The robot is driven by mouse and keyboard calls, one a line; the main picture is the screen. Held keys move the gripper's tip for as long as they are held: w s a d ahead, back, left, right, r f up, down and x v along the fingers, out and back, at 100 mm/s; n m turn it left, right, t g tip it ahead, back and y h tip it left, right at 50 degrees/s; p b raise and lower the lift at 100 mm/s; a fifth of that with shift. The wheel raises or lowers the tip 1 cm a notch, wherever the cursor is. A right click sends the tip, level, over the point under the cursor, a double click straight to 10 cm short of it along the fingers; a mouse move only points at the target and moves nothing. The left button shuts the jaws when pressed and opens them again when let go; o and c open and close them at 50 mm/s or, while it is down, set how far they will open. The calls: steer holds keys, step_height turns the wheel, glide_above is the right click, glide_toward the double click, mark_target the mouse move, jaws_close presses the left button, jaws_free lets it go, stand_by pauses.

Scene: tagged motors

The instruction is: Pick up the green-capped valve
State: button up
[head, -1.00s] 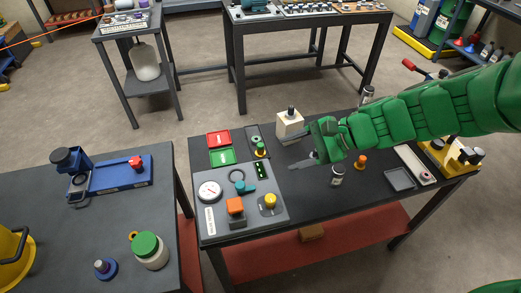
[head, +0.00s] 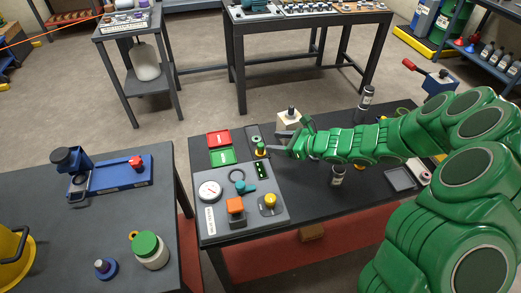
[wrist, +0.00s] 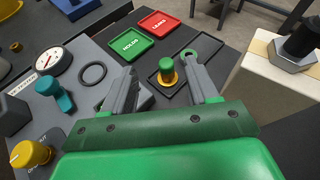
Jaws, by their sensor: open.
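The green-capped valve (head: 261,149) is a small upright piece with a green top and a yellow body. It stands in a dark tray (wrist: 154,83) at the back of the grey panel; it also shows in the wrist view (wrist: 167,72). My gripper (head: 282,143) is open and empty, just to the right of the valve in the head view. In the wrist view, the valve appears between the two fingers of my gripper (wrist: 161,66), just beyond them and closer to the right finger. I see no contact.
A green tray (wrist: 125,43) and a red tray (wrist: 158,23) lie beside the valve's tray. A pale block with a dark bolt (wrist: 280,85) stands close on the right. The panel carries a gauge (head: 209,191), a teal handle (head: 245,187) and knobs. A dark canister (head: 338,175) stands nearer.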

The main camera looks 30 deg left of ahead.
mark_target(263, 147)
steer(key=f, duration=0.1)
steer(key=w+f+m, duration=0.1)
steer(key=shift+a+f, duration=0.1)
steer(key=shift+f, duration=0.25)
steer(key=shift+x, duration=1.35)
steer(key=a+f, duration=0.2)
steer(key=shift+s+a, duration=0.3)
steer(key=shift+a, duration=0.05)
steer(key=shift+x, duration=0.85)
steer(key=shift+w, duration=0.1)
jaws_close()
